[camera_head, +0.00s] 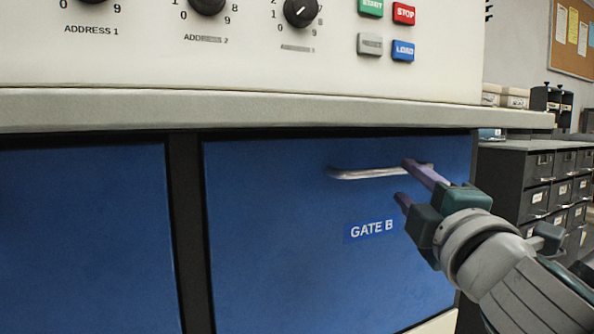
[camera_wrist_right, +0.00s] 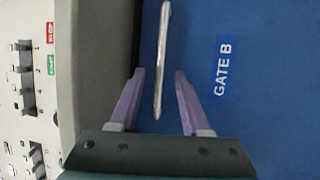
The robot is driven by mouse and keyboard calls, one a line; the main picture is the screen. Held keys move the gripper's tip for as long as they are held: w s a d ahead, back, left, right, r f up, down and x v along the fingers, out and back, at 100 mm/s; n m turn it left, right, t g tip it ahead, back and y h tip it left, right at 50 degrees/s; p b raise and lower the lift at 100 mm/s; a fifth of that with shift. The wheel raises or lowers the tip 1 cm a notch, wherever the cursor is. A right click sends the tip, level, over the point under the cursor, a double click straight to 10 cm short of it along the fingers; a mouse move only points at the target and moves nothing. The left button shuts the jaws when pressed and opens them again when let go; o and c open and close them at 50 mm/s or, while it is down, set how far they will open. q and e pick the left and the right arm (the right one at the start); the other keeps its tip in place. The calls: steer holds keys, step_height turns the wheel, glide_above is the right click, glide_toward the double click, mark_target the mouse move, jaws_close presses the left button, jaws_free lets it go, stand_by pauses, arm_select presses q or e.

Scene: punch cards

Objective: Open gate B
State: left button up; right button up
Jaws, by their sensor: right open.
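Gate B (camera_head: 270,230) is a blue panel with a "GATE B" label (camera_head: 371,230); it looks closed under the console ledge. Its silver bar handle (camera_head: 365,173) runs level near the panel's top. My right gripper (camera_head: 408,180) is open at the right end of the handle, one purple finger above and one lower. In the right wrist view the handle (camera_wrist_right: 161,60) extends between the two spread fingers of the gripper (camera_wrist_right: 157,85); neither finger appears closed on it. The left gripper is out of view.
A cream console with dials (camera_head: 301,10) and coloured buttons (camera_head: 403,50) is above, with a grey ledge (camera_head: 250,108) jutting over the gate. Another blue panel (camera_head: 80,240) is at left. Dark filing drawers (camera_head: 540,180) stand at right.

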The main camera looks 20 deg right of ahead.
mark_target(395, 172)
steer(key=x, duration=0.6)
steer(key=shift+w+d+b, duration=0.15)
steer(key=shift+b, duration=0.15)
steer(key=shift+c, duration=0.3)
jaws_close()
stand_by(0.7)
